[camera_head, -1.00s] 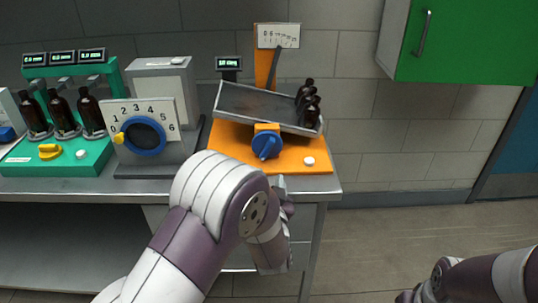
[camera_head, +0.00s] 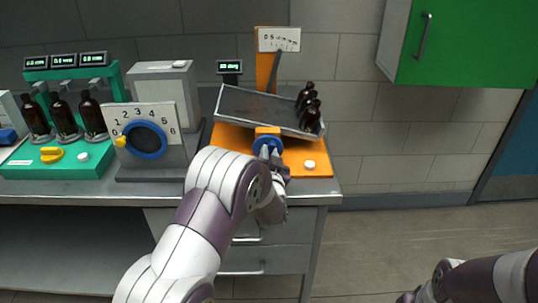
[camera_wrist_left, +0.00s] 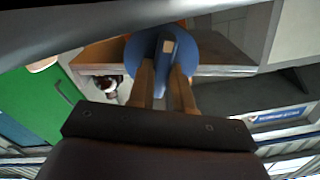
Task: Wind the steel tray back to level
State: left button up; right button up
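The steel tray (camera_head: 255,104) is tilted, its left end higher than its right. Several amber bottles (camera_head: 312,118) stand crowded at its low right end. The tray is mounted on an orange stand (camera_head: 228,138) with a blue knob (camera_head: 262,142) at the front. My left gripper (camera_head: 272,152) is at the knob. In the left wrist view its two fingers (camera_wrist_left: 165,75) straddle the ridge of the blue knob (camera_wrist_left: 204,52), apart, with blue showing between them; contact is unclear. My right gripper (camera_head: 405,297) is at the bottom right edge, mostly cut off.
A pointer scale (camera_head: 278,39) stands behind the tray. A white button (camera_head: 310,165) is on the orange base. To the left are a dial panel (camera_head: 146,128) and a green bottle rack (camera_head: 60,165). A green cabinet (camera_head: 465,40) hangs at the upper right.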

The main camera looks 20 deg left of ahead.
pick_arm(q)
grip_shut()
jog(key=shift+f+n+b, duration=0.15)
jog(key=shift+n+b, duration=0.85)
jog(key=shift+b, duration=0.05)
jog(key=n+b, duration=0.8)
jog(key=shift+s+a+f, duration=0.1)
jog(key=shift+a+f, duration=0.1)
jog(key=shift+a, duration=0.1)
jog(key=n+b, duration=0.4)
jog(key=b, duration=0.1)
jog(key=n+b, duration=0.5)
jog(key=shift+a+f, duration=0.15)
jog(key=n+b, duration=0.2)
jog(key=n, duration=0.1)
jog(key=shift+b, duration=0.4)
jog(key=shift+n+b, duration=0.3)
jog(key=shift+n, duration=0.1)
